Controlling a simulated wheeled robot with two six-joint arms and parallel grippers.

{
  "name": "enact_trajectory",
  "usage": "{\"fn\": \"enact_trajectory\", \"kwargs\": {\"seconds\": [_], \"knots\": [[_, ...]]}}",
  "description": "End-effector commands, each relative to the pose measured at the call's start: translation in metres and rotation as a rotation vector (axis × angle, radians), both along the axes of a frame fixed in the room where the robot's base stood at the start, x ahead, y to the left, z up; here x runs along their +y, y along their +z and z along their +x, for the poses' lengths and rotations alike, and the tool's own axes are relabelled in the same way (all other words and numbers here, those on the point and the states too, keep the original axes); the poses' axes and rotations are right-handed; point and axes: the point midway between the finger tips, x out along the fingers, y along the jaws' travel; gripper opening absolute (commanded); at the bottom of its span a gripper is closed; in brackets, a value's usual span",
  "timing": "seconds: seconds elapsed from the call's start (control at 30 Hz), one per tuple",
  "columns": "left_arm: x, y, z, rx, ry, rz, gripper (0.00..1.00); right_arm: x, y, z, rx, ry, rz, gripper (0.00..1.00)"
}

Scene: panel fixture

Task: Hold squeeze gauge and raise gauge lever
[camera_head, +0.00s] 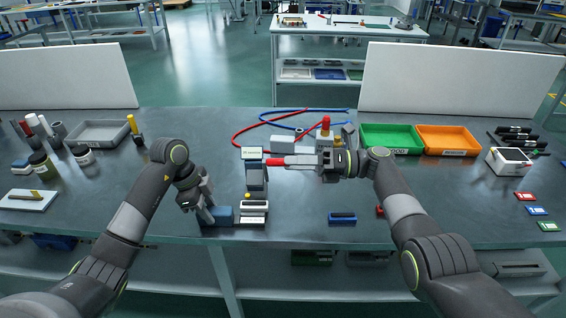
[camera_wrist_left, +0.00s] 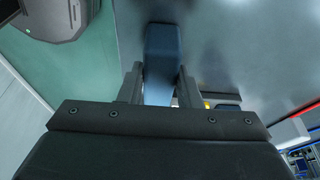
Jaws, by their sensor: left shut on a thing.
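The gauge has a small screen with a green display (camera_head: 252,153) on a dark upright post (camera_head: 256,178) above a pale base (camera_head: 254,207). A blue block (camera_head: 223,215) sits just left of this base; whether they are joined is unclear. My left gripper (camera_head: 207,214) is shut on the blue block, which also shows between the fingers in the left wrist view (camera_wrist_left: 161,60). A red lever-like piece (camera_head: 274,162) points left beside the screen. My right gripper (camera_head: 300,161) is at its right end; whether the fingers grip it is unclear.
A red-topped fixture (camera_head: 325,125) with red and blue hoses stands behind my right gripper. Green (camera_head: 390,138) and orange (camera_head: 446,139) trays lie at the back right. A grey tray (camera_head: 97,133), jars and markers are at left. A blue block (camera_head: 342,218) lies near the front edge.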

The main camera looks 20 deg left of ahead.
Motion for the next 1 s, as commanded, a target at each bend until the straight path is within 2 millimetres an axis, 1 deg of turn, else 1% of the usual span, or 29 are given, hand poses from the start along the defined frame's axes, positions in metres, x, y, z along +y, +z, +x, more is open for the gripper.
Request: {"fn": "enact_trajectory", "kwargs": {"seconds": [0.03,0.1,0.2,0.33,0.5,0.77,0.87,1.0], "knots": [[0.0,-0.001,-0.001,0.003,0.0,0.0,0.04,-0.013,-0.001,0.005,0.0,-0.005,-0.003,0.4],[0.0,-0.001,-0.001,0.003,0.0,0.0,0.04,-0.028,-0.001,0.008,0.0,-0.004,-0.003,0.4],[0.0,-0.001,-0.001,0.003,0.0,0.0,0.04,-0.047,-0.001,0.014,0.001,-0.003,-0.003,0.4],[0.0,-0.001,-0.001,0.003,0.0,0.0,0.04,-0.066,-0.001,0.019,0.001,-0.002,-0.004,0.4],[0.0,-0.001,-0.001,0.003,0.0,0.0,0.04,-0.079,0.0,0.022,0.002,-0.001,-0.001,0.4],[0.0,-0.001,-0.001,0.004,0.0,0.001,0.04,-0.08,-0.001,0.022,0.001,-0.001,-0.001,0.4],[0.0,-0.001,-0.001,0.004,0.0,0.001,0.04,-0.08,-0.001,0.022,-0.003,-0.001,0.0,0.29],[0.0,-0.001,-0.001,0.004,0.0,0.001,0.04,-0.08,-0.001,0.022,-0.069,-0.001,0.016,0.11]]}}
